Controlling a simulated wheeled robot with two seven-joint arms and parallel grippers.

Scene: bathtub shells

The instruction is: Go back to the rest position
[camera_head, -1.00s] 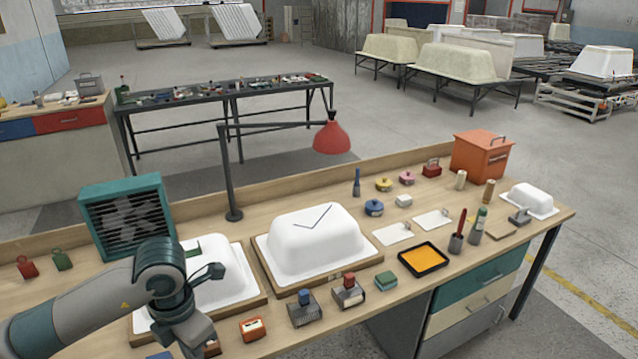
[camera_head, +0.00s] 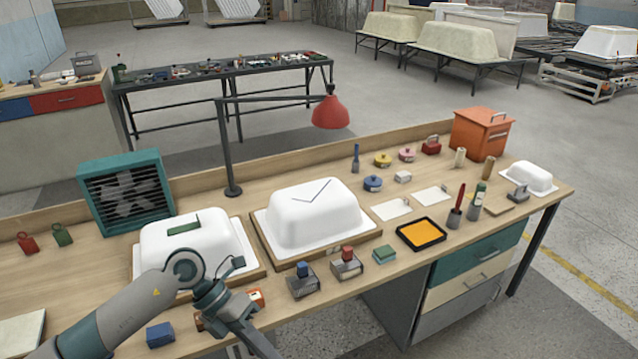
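My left arm (camera_head: 130,310) comes in from the lower left. It bends in front of the left bathtub shell, and its forearm (camera_head: 228,310) runs down past the bench's front edge and out of the bottom of the picture. The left gripper's fingers are not visible. My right arm and gripper are not in view. The left white shell (camera_head: 210,232) lies upside down on a wooden board, with a green block (camera_head: 184,227) on its top. The middle white shell (camera_head: 300,220) lies upside down on another board and has a dark angled line on its top.
A red lamp (camera_head: 331,112) overhangs the bench. A green fan box (camera_head: 127,192) stands at the left, an orange box (camera_head: 481,133) at the back right. Block tools (camera_head: 302,281), an orange-filled tray (camera_head: 421,234) and a blue block (camera_head: 160,334) lie along the front.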

